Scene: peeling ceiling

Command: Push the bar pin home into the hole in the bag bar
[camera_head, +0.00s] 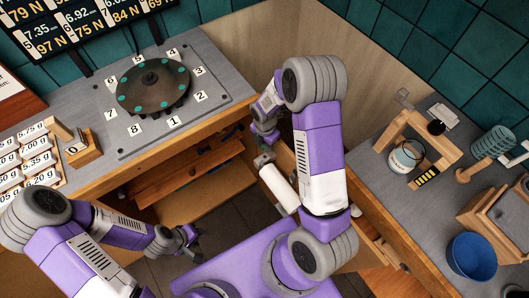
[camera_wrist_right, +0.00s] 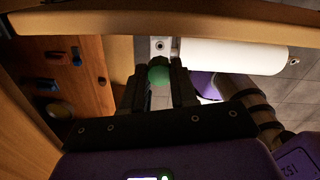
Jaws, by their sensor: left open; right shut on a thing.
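My right gripper (camera_head: 264,142) reaches down into the gap between the two counters. In the right wrist view its fingers (camera_wrist_right: 159,68) are shut on a round green knob (camera_wrist_right: 159,74), which looks like the head of the bar pin. A pale metal bracket (camera_wrist_right: 160,46) with a dark round hole lies just beyond the fingertips. Beside it is a white roll (camera_wrist_right: 233,56), also in the head view (camera_head: 278,188); this seems to be the bag bar. The pin's shaft is hidden, so I cannot tell how deep it sits. My left gripper (camera_head: 190,238) is open and empty, low at the left.
The left counter holds a dark numbered turntable (camera_head: 153,86) and weight labels. The right counter holds a wooden frame (camera_head: 412,143), a glass jar (camera_head: 405,157), a spring (camera_head: 492,143) and a blue bowl (camera_head: 471,256). Open drawers and wooden edges border the gap.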

